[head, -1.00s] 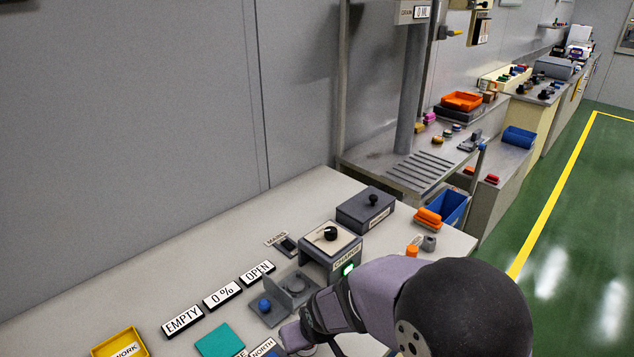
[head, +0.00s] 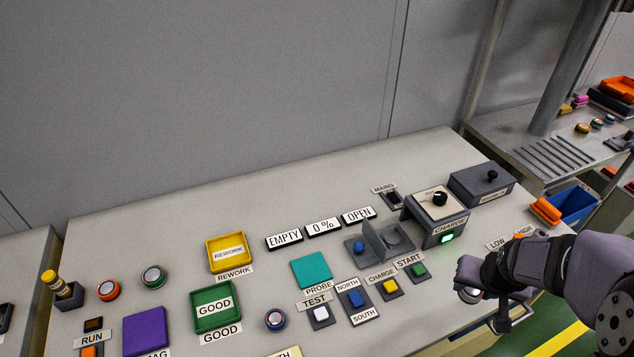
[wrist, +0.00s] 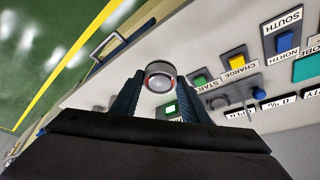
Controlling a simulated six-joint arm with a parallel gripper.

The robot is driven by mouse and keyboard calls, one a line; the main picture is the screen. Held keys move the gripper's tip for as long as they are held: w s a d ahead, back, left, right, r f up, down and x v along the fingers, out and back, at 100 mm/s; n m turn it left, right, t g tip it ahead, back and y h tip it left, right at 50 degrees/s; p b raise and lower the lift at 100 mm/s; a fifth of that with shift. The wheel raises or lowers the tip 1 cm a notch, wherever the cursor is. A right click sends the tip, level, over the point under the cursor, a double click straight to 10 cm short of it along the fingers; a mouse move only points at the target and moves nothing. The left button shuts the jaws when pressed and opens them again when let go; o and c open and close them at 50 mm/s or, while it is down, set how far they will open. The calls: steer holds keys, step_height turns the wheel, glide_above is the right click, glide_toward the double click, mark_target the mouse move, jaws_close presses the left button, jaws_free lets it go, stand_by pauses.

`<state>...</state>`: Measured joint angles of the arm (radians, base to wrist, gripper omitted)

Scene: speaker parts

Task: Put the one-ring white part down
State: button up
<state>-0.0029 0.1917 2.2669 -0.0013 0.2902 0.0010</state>
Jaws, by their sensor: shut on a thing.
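My gripper (head: 470,291) is over the front right part of the bench, to the right of the green START button. It is shut on a round whitish part (wrist: 160,75), which sits between both fingertips in the wrist view. The part has a pale grey top and a dark rim, and a reddish band shows at its side; I cannot count its rings. In the head view the part (head: 469,297) shows only partly below the fingers. I cannot tell whether its underside touches the bench.
The START button (head: 418,270) and charger box (head: 437,214) stand close by. Bare bench (head: 400,320) lies to the gripper's left, in front of the buttons. The bench's front edge and a handle (wrist: 108,45) are near. Other round parts (head: 108,290) stand at the left.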

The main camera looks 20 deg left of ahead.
steer(key=w+a+r+n+y+p, duration=0.15)
steer(key=w+a, duration=0.25)
steer(key=a, duration=0.7)
steer(key=w+a+r+n+p, duration=0.1)
steer(key=w+a+n, duration=0.3)
steer(key=a, duration=0.6)
steer(key=w+a+r+n+y+p, duration=0.1)
steer(key=w+a, duration=0.4)
steer(key=a, duration=0.6)
steer(key=s+a+n+g+p, duration=0.1)
steer(key=s+a+n, duration=0.15)
steer(key=a, duration=0.55)
steer(key=s+a+n+g+p, duration=0.1)
steer(key=s+a, duration=0.2)
steer(key=a, duration=0.6)
steer(key=s+a+f+n+y+p, duration=0.1)
steer(key=s+a+f+n, duration=0.1)
steer(key=s+a, duration=0.9)
steer(key=shift+s+a+n+g+y, duration=0.35)
steer(key=shift+s+n, duration=0.45)
steer(key=shift+s, duration=0.35)
step_height(320, 180, down, 6)
steer(key=b, duration=0.6)
steer(key=shift+f, duration=0.1)
